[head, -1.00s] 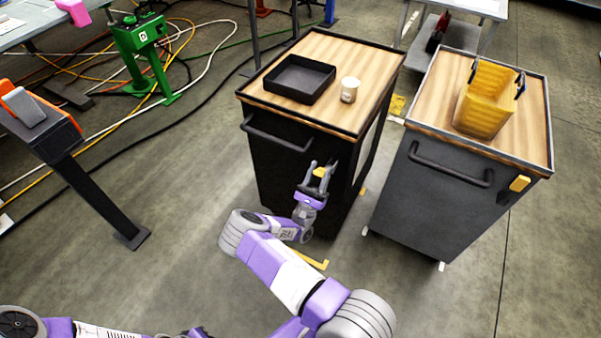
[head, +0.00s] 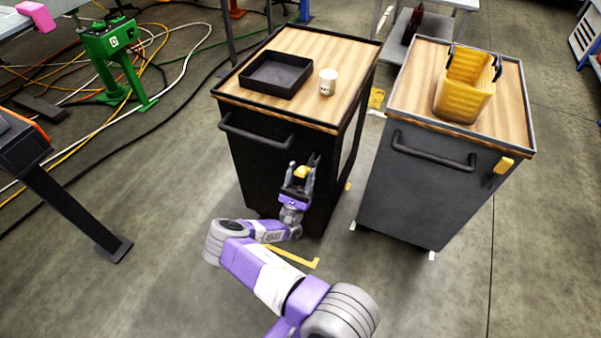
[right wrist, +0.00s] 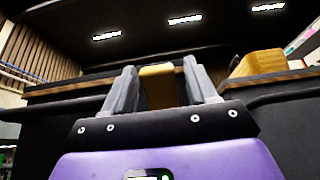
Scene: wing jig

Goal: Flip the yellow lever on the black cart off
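The black cart (head: 260,150), with a wood top, stands left of the grey cart. Its yellow lever (head: 301,172) is on the front face near the right edge. My right gripper (head: 299,175) is at the lever with one finger on each side of it. The right wrist view shows the lever (right wrist: 158,86) upright between the two fingers, which are spread apart. I see no clear grip on it; whether a finger touches it I cannot tell. My left gripper is not in view.
A black tray (head: 275,75) and a white cup (head: 327,82) stand on the black cart. The grey cart (head: 417,180) to the right carries a yellow bin (head: 463,88) and has its own yellow lever (head: 504,166). Cables and a green stand (head: 116,60) are at left.

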